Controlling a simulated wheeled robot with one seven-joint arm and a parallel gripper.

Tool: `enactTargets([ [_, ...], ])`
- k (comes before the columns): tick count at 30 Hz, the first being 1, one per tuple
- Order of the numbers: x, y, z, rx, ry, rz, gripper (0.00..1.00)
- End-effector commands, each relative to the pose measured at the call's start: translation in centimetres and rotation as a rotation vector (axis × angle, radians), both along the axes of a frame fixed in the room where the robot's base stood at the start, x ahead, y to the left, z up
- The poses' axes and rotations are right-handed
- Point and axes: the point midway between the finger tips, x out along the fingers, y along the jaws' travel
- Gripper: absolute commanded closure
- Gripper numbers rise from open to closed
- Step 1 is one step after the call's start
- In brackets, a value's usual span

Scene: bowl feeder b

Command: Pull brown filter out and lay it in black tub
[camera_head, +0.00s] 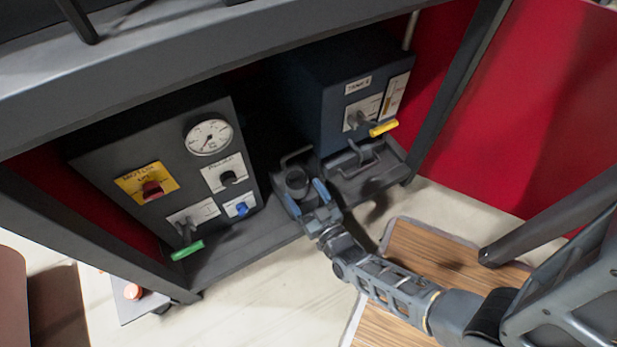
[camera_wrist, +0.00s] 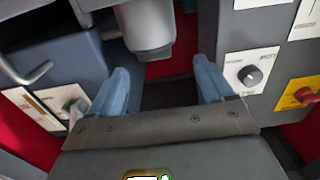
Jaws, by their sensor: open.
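My gripper (camera_head: 305,194) is open, its two blue fingers apart and empty, low in the gap between the two cabinets. A dark cylinder (camera_head: 296,180) stands just beyond the fingertips. In the wrist view my gripper (camera_wrist: 165,78) faces a grey cylinder (camera_wrist: 146,28), which lies past the fingertips and apart from them. I cannot make out a brown filter in either view. A dark tray-like part with a handle (camera_head: 362,172) is right of my gripper; I cannot tell whether it is the black tub.
The left cabinet carries a gauge (camera_head: 209,137), a red knob (camera_head: 152,190) and a green lever (camera_head: 187,250). The right cabinet (camera_head: 345,90) has a yellow lever (camera_head: 383,127). Dark frame posts stand at both sides. A wooden board (camera_head: 425,255) lies on the floor under my arm.

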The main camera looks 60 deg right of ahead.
Motion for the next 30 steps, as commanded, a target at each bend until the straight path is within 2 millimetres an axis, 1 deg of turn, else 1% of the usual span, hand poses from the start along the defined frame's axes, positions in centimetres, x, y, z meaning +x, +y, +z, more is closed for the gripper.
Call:
enactTargets([
  [1,0.2,-0.3,-0.6,-0.001,0.0,-0.006,0.19],
  [2,0.4,-0.5,-0.6,-0.003,-0.002,-0.009,0.19],
  [13,3.3,-2.5,-0.3,-0.004,-0.004,-0.009,0.19],
  [18,5.4,-4.0,0.1,-0.004,-0.004,-0.009,0.19],
  [21,6.3,-4.5,0.1,-0.003,-0.002,-0.009,0.19],
  [24,6.6,-4.8,0.2,-0.003,-0.002,-0.008,0.19],
  [30,6.6,-4.8,0.2,-0.002,-0.001,-0.008,0.19],
])
